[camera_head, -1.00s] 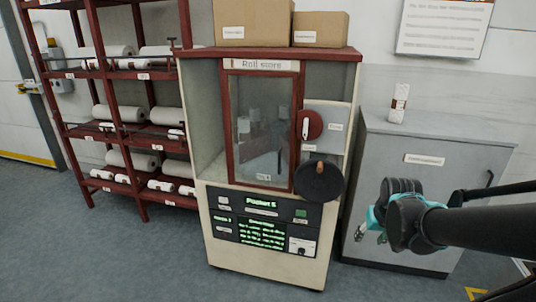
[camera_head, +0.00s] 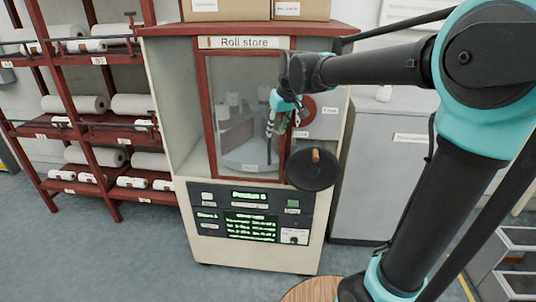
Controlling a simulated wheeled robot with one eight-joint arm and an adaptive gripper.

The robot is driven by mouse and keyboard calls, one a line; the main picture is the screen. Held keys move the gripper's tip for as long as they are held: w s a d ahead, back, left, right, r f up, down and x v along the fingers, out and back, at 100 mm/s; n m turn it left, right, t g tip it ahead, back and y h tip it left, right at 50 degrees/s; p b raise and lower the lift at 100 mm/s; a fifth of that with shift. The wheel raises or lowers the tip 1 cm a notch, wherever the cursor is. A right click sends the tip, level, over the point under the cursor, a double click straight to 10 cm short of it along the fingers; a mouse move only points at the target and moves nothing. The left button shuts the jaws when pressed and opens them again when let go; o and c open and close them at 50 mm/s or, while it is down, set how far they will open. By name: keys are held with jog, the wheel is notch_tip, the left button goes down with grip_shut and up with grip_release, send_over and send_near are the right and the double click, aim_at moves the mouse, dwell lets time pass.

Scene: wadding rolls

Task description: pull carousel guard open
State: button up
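The carousel guard (camera_head: 212,118) is a red-framed glass door on the front of the cabinet labelled "Roll store" (camera_head: 160,95). It looks closed, with white rolls on a carousel (camera_head: 243,152) seen through the glass. My gripper (camera_head: 275,131) hangs fingers down in front of the guard's right side, near its right frame post. Its fingers are small and partly overlap each other, so I cannot tell how far apart they are or whether they touch the guard. My arm hides the guard's upper right part. No separate handle on the guard can be made out.
A red round knob (camera_head: 306,108) is partly hidden behind my gripper, on the panel at right. A black disc with a wooden knob (camera_head: 313,170) sits below it. Red shelves with rolls (camera_head: 100,142) stand at left. A grey cabinet (camera_head: 375,185) stands at right.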

aim_at(270, 151)
jog(key=x, duration=1.4)
jog(key=shift+w+f, duration=0.15)
jog(key=shift+w, duration=0.05)
grip_shut()
